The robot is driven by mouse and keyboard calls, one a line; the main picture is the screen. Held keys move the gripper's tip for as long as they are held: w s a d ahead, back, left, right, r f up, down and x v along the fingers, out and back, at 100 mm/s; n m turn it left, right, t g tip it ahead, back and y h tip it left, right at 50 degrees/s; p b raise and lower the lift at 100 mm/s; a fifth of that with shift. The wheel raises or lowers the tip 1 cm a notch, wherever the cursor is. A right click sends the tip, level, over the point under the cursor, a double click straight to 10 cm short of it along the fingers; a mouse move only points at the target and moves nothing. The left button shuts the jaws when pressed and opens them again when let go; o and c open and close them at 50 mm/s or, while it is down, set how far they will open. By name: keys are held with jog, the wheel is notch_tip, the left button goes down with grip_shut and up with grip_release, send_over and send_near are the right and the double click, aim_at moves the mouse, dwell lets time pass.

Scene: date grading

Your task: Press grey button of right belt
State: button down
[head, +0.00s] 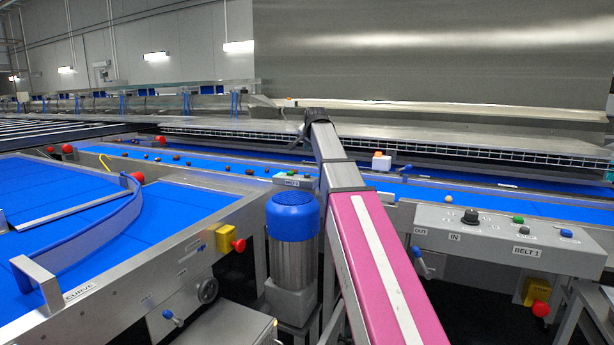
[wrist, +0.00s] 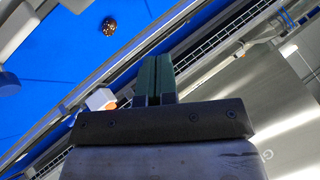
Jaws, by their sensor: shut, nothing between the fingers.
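A grey control box labelled BELT 1 (head: 515,250) stands at the right in the head view. A smaller control box (head: 293,180) with a green button sits mid-picture beside my arm. My gripper (head: 315,113) is at the far end of my pink and grey arm, well left of and beyond the BELT 1 box; its fingers are hidden there. In the wrist view my gripper (wrist: 158,62) is shut and empty.
Blue belts (head: 455,190) run across behind the boxes, carrying several dates; one date (wrist: 109,26) shows in the wrist view. A blue-topped motor (head: 292,225) stands left of my arm. A white and orange device (head: 381,161) stands by the belt. Red stop buttons (head: 540,308) stick out.

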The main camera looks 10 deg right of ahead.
aim_at(307, 175)
jog(key=shift+f, duration=4.2)
jog(key=shift+f, duration=0.45)
jog(key=shift+r, duration=0.85)
jog(key=shift+r, duration=0.1)
